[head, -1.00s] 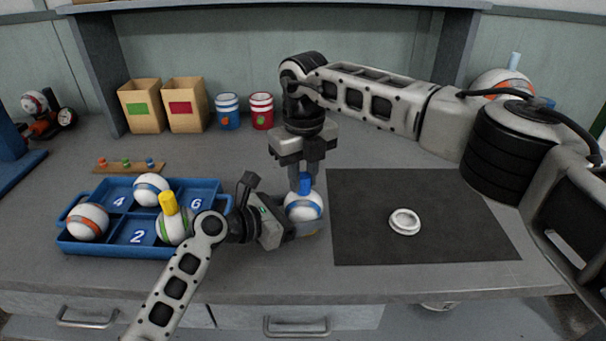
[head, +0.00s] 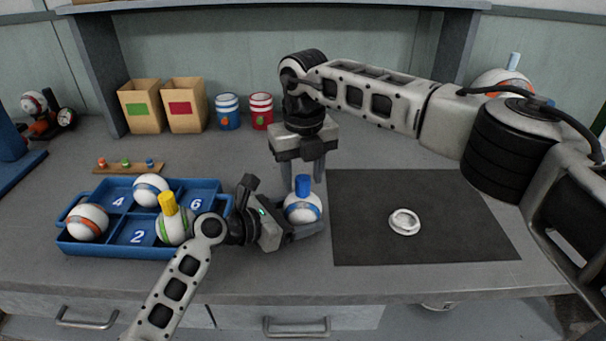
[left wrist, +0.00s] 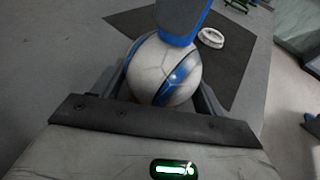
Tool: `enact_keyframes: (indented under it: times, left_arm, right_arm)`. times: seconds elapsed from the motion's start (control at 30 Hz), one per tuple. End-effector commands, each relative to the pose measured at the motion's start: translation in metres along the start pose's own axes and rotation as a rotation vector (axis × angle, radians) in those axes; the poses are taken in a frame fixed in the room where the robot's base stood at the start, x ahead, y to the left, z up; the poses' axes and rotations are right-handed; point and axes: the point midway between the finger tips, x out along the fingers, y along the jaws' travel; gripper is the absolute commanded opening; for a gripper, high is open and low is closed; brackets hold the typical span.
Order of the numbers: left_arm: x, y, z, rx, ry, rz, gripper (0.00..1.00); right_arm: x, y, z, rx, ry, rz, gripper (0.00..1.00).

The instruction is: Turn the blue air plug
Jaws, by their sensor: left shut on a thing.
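The blue air plug (head: 303,184) stands upright on top of a white ball with a blue band (head: 303,208). My right gripper (head: 302,175) points down just behind and above the plug. Its fingers are spread, with the plug in front of or between them; I cannot tell which.
A blue numbered tray (head: 110,245) with several balls, one with a yellow plug (head: 168,203), stands at the left. A dark mat (head: 450,235) with a white ring (head: 404,222) lies at the right. Boxes (head: 185,105) and striped cans (head: 261,111) stand behind.

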Motion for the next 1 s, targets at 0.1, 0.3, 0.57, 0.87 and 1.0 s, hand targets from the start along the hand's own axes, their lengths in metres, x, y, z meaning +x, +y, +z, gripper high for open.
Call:
enact_keyframes:
  times: [0.1,0.3,0.57,0.87,1.0]
  left_arm:
    - [0.0,0.0,0.001,0.001,-0.001,-0.001,0.57]
    - [0.0,0.0,0.003,0.002,-0.006,0.0,0.57]
    - [0.0,0.0,0.005,0.003,-0.009,0.0,0.57]
    - [0.0,0.0,0.005,0.003,-0.011,0.0,0.57]
    - [0.0,0.0,0.005,0.003,-0.011,0.0,0.57]
  right_arm:
    - [0.002,0.0,-0.001,0.0,0.002,0.0,0.46]
    - [0.001,0.0,-0.001,-0.001,0.003,-0.001,0.46]
    - [-0.038,0.0,0.0,0.0,0.0,-0.001,0.46]
    - [-0.098,0.0,0.0,-0.001,0.0,-0.001,0.46]
    - [-0.113,0.0,0.0,0.0,0.002,0.0,0.46]
